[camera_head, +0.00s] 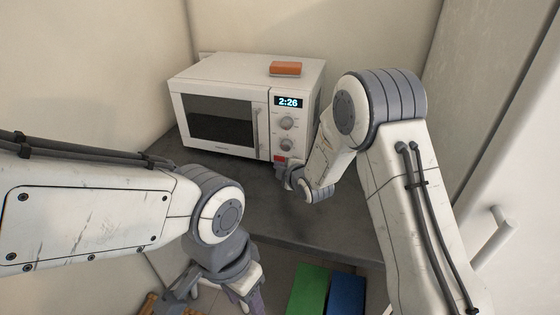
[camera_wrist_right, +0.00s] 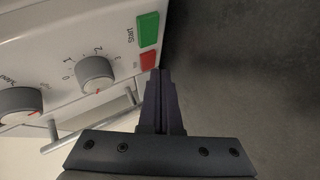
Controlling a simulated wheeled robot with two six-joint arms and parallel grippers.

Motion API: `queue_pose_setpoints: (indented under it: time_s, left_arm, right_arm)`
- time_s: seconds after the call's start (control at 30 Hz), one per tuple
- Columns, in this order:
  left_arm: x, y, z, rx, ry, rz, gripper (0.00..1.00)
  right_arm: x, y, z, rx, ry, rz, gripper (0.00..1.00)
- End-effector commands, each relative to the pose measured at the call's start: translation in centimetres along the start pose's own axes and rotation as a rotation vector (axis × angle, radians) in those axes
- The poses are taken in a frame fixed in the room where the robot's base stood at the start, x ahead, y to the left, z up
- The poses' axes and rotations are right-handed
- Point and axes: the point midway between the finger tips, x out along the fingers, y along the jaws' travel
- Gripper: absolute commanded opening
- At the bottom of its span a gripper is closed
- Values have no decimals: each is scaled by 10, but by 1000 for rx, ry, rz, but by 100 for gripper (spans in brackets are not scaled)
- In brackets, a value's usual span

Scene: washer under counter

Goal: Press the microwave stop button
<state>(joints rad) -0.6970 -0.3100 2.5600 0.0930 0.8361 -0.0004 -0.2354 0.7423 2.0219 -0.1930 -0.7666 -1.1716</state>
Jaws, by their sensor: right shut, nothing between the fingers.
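The white microwave (camera_head: 219,91) stands on the dark counter with its door shut and its display (camera_head: 288,102) reading 2:26. Its red stop button (camera_head: 280,158) is low on the control panel, below two knobs. In the right wrist view the red button (camera_wrist_right: 148,61) sits beside the green Start button (camera_wrist_right: 148,29). My right gripper (camera_head: 284,170) is shut and empty, right by the red button. In the wrist view its fingertips (camera_wrist_right: 160,72) overlap the button's edge; I cannot tell whether they touch it. My left gripper (camera_head: 212,292) hangs low, its fingers unclear.
An orange block (camera_head: 285,68) lies on top of the microwave. The door handle (camera_head: 258,132) stands out left of the panel. The dark counter (camera_head: 270,205) is bare in front. Green (camera_head: 308,289) and blue (camera_head: 346,296) items lie below the counter's front edge. Walls stand close behind.

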Motion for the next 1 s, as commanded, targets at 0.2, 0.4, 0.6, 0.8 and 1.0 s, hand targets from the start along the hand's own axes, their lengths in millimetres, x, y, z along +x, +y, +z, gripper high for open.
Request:
queue_pose_setpoints:
  time_s: [0.2,0.4,0.6,0.8,1.0]
  left_arm:
    - [2,0,0,0,0,0,50]
    - [3,0,0,0,0,0,50]
    - [9,-1,0,0,0,0,50]
    - [15,-1,1,0,0,0,50]
    - [17,-1,1,0,0,0,50]
  right_arm:
    - [-3,-2,-2,0,0,0,0]
    - [-4,-3,-3,0,0,0,0]
    - [-15,-13,-12,0,3,0,0]
    - [-29,-23,-22,0,2,0,0]
    - [-38,-28,-27,1,0,0,0]
